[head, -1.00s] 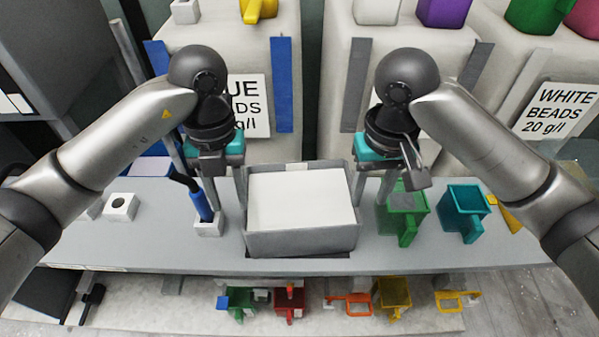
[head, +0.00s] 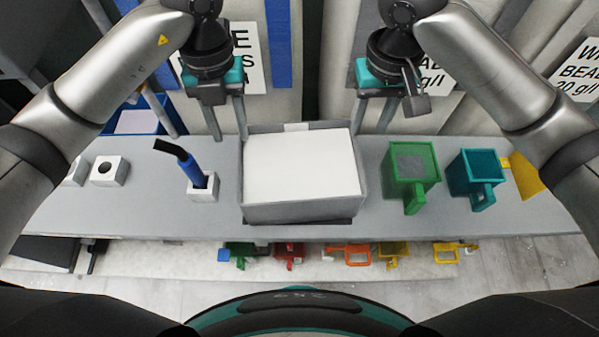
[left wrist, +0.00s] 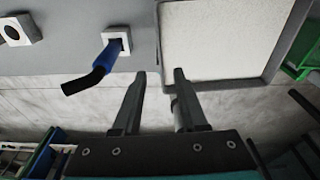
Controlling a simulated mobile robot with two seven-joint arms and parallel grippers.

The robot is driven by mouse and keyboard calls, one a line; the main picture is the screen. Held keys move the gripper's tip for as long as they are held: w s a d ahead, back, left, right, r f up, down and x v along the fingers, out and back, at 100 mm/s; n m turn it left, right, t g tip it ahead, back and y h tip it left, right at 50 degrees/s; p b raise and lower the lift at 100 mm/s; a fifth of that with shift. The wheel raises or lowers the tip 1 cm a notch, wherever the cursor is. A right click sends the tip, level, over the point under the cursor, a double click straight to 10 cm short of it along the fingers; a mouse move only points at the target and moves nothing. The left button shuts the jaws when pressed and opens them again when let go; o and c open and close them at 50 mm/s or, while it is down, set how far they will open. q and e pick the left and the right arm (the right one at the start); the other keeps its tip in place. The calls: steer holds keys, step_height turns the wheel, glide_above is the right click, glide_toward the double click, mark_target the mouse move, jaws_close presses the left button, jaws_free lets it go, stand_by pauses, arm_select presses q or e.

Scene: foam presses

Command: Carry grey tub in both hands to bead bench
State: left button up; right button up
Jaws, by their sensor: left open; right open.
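The grey tub (head: 303,212), with a flat white fill, sits upright on a long grey bench (head: 130,215). My left gripper (head: 228,134) is open and empty, by the tub's far left corner; its right finger appears close to the rim. My right gripper (head: 369,127) is open and empty, by the far right corner. In the left wrist view the left fingers (left wrist: 160,75) point toward the tub's edge, and the tub (left wrist: 232,86) fills the upper right. Whether the fingers touch the tub I cannot tell. Which surface is the bead bench is not clear.
A blue-handled tool (head: 193,172) stands in a white block left of the tub. A green scoop (head: 409,172) and a teal scoop (head: 474,175) stand to its right. Several coloured scoops lie along a lower shelf (head: 170,258). Large labelled bead containers (head: 300,90) stand behind the bench.

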mark_target(243, 175)
arm_select(q)
steer(key=f, duration=0.4)
steer(key=s+f, duration=0.1)
steer(key=f, duration=0.4)
steer(key=s+f, duration=0.1)
steer(key=f, duration=0.3)
steer(key=shift+d+f, duration=0.1)
steer(key=shift+f, duration=0.3)
arm_select(e)
step_height(243, 175, down, 14)
arm_select(q)
steer(key=shift+c, duration=0.3)
arm_select(e)
steer(key=shift+c, duration=0.3)
arm_select(q)
jaws_close()
arm_select(e)
jaws_close()
arm_select(q)
steer(key=shift+r, duration=0.1)
arm_select(e)
steer(key=shift+r, duration=0.1)
